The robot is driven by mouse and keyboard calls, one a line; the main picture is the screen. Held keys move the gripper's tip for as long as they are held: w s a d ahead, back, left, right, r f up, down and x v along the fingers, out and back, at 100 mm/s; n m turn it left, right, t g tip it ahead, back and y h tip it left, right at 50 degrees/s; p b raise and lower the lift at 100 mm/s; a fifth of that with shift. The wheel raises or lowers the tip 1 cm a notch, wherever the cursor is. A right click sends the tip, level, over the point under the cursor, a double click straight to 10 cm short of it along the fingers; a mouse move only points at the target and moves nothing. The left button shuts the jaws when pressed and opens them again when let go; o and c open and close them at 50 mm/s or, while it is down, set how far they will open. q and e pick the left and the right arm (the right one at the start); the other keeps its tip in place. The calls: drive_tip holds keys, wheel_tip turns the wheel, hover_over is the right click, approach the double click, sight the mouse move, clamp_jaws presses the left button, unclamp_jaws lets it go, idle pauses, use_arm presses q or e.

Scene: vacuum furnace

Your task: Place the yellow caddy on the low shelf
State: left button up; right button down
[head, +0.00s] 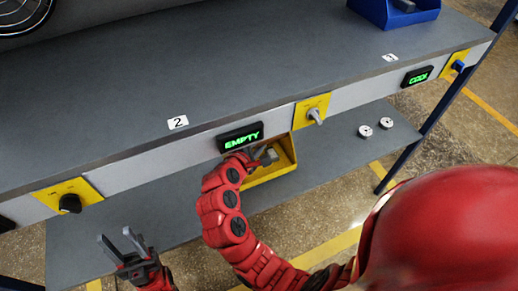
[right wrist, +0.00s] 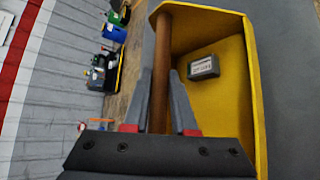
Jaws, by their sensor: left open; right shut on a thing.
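The yellow caddy (head: 273,174) is at the low shelf (head: 345,145), below the front rail of the upper worktop. I cannot tell whether it rests on the shelf or hangs just above it. My right gripper (head: 264,156) is shut on the caddy's brown round handle (right wrist: 161,70). The right wrist view shows the inside of the caddy (right wrist: 257,100), with a small grey labelled block (right wrist: 204,67) in it. My left gripper (head: 123,243) is open and empty, in front of the low shelf at the lower left.
The upper worktop (head: 230,60) overhangs the low shelf, with green displays and knobs on its front. Two small metal discs (head: 375,127) lie on the low shelf to the right. A blue bin (head: 395,12) stands on the worktop. A blue post (head: 440,105) stands at right.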

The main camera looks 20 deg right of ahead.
drive_tip(key=shift+w+d, duration=0.3)
drive_tip(key=shift+w, duration=0.3)
wheel_tip(320, 180, down, 4)
drive_tip(key=shift+r+b, duration=0.15)
drive_tip(key=shift+b, duration=0.6)
drive_tip(key=shift+r, duration=0.15)
drive_tip(key=c, duration=0.7)
unclamp_jaws()
drive_tip(key=shift+s+a, duration=0.1)
drive_tip(key=p+v, duration=0.2)
drive_tip(key=v, duration=0.9)
drive_tip(key=shift+s+a+r, duration=0.1)
drive_tip(key=shift+s+a, duration=0.15)
drive_tip(key=shift+s, duration=0.1)
